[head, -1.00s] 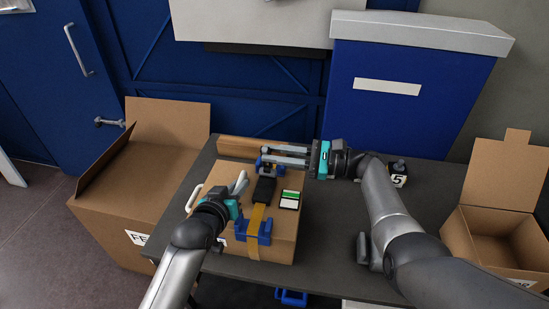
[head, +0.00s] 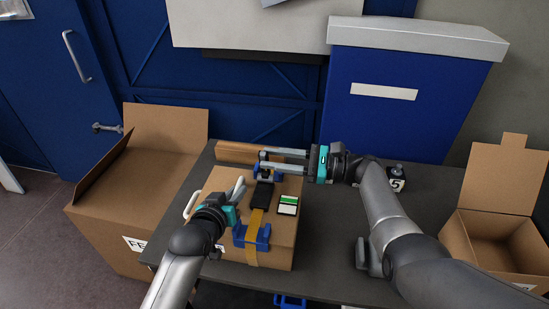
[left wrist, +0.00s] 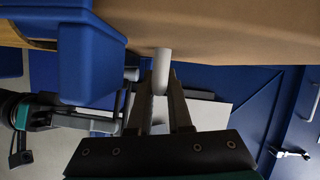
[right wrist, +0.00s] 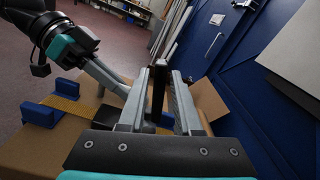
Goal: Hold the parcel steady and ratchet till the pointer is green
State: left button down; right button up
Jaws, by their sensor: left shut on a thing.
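The parcel (head: 277,232) is a brown carton on the dark table. A yellow strap (head: 254,228) runs over it through blue corner pieces to a black ratchet (head: 263,194). A card with a green band (head: 288,204) lies beside the strap; I cannot make out its pointer. My right gripper (head: 256,160) is at the ratchet's far end. In the right wrist view, its fingers (right wrist: 160,75) stand apart on either side of a dark lever (right wrist: 158,95).
A wooden block (head: 250,152) lies behind the parcel. Open cartons stand left (head: 110,225) and right (head: 470,245). A small item marked 5 (head: 397,184) sits behind my right arm. A blue bin (head: 400,115) stands behind the table.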

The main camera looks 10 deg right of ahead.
jog(key=v, duration=1.2)
jog(key=shift+o, duration=0.2)
jog(key=shift+o, duration=0.7)
jog(key=shift+r, duration=0.1)
jog(key=shift+o, duration=1.1)
jog(key=w+a+r+g, duration=0.1)
jog(key=a+r+g, duration=0.1)
jog(key=a+r, duration=0.2)
jog(key=shift+a+m, duration=0.3)
jog(key=shift+a, duration=0.25)
jog(key=n+h, duration=1.5)
jog(key=h, duration=0.3)
send_near(265, 172)
jog(key=shift+t+h, duration=0.3)
jog(key=x, duration=0.7)
jog(key=shift+w, duration=0.35)
